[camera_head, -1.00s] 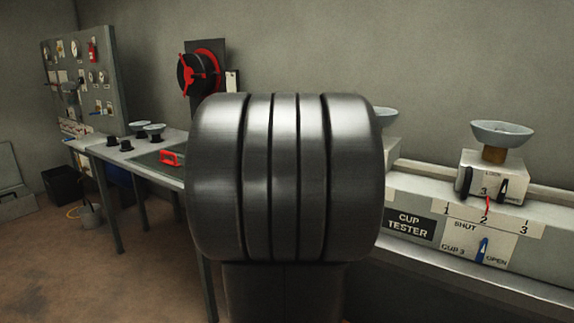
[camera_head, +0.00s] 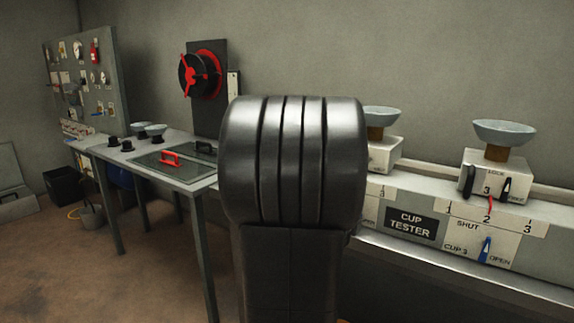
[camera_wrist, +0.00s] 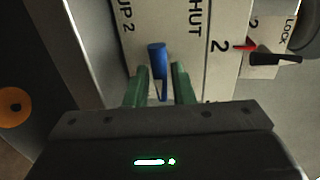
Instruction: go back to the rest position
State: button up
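My gripper (camera_wrist: 161,68) shows in the wrist view with its two green fingers apart. It is open and holds nothing that I can see. A blue lever (camera_wrist: 157,54) on the panel marked CUP 2 and SHUT shows just beyond and partly between the fingertips. I cannot tell how far it is from them. In the head view my own dark arm link fills the middle and hides my gripper and part of the bench.
The cup tester (camera_head: 409,223) runs along the right, with a cup (camera_head: 503,132) on its right block and another cup (camera_head: 383,116) near the arm. A work table (camera_head: 190,177) with a red-handled lid (camera_head: 170,158) stands at left. Floor is clear at lower left.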

jog(key=p+v, duration=0.3)
jog(key=v, duration=1.1)
jog(key=b+x, duration=0.3)
jog(key=x, duration=1.2)
jog(key=shift+d+f, duration=0.1)
jog(key=shift+s+r+n+p, duration=0.1)
jog(key=shift+r+n+p, duration=0.35)
jog(key=shift+p, duration=0.2)
jog(key=shift+n+h+p, duration=0.4)
jog(key=shift+n+p, duration=0.45)
jog(key=shift+p, duration=0.15)
jog(key=shift+a+f, duration=0.1)
jog(key=shift+a, duration=0.1)
